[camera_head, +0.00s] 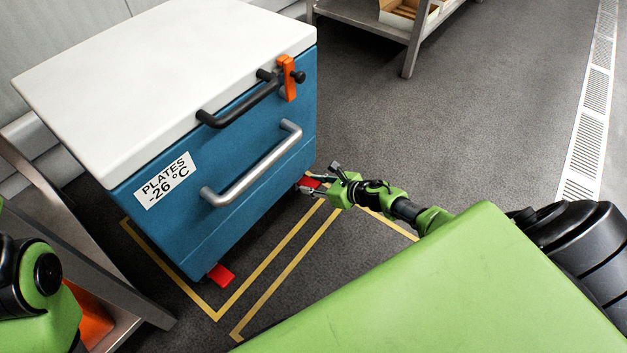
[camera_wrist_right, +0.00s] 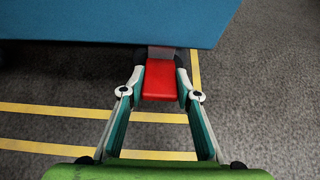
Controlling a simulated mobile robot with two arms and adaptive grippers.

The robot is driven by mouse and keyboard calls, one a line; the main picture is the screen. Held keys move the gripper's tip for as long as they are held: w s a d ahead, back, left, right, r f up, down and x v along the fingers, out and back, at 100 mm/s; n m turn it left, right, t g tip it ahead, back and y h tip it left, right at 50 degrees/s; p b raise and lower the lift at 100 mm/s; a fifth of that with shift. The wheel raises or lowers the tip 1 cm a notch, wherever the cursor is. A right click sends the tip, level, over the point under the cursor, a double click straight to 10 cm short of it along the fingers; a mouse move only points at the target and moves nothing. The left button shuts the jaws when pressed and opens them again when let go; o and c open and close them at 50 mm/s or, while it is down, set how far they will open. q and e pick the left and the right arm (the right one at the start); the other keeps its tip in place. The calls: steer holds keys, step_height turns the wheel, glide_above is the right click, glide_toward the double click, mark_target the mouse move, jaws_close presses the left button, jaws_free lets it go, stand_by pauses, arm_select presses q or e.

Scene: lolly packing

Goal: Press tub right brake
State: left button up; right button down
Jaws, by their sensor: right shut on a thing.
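The tub (camera_head: 160,235) is a blue chest with a white lid (camera_head: 170,50) and a label reading "PLATES -26 °C". Its right brake (camera_head: 309,182) is a red pedal low at the right front corner. In the right wrist view this red brake (camera_wrist_right: 160,82) sticks out from under the blue body. My right gripper (camera_head: 314,187) is at the pedal, with one finger on each side, shut on it. The left brake (camera_head: 220,275) is a similar red pedal at the front left corner. My left gripper is out of view.
The tub has a silver handle (camera_head: 250,165), a black handle (camera_head: 240,105) and an orange latch (camera_head: 288,78). Yellow lines (camera_head: 275,275) mark the floor. A metal table (camera_head: 110,300) stands at left, and a shelf (camera_head: 385,25) at the back. The floor at right is clear.

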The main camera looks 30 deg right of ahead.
stand_by(0.4)
steer(key=c, duration=1.5)
jaws_free()
steer(key=shift+s+d+r, duration=0.1)
steer(key=v, duration=1.1)
steer(key=shift+s+d+r, duration=0.1)
steer(key=shift+s+r, duration=0.1)
steer(key=shift+r, duration=0.1)
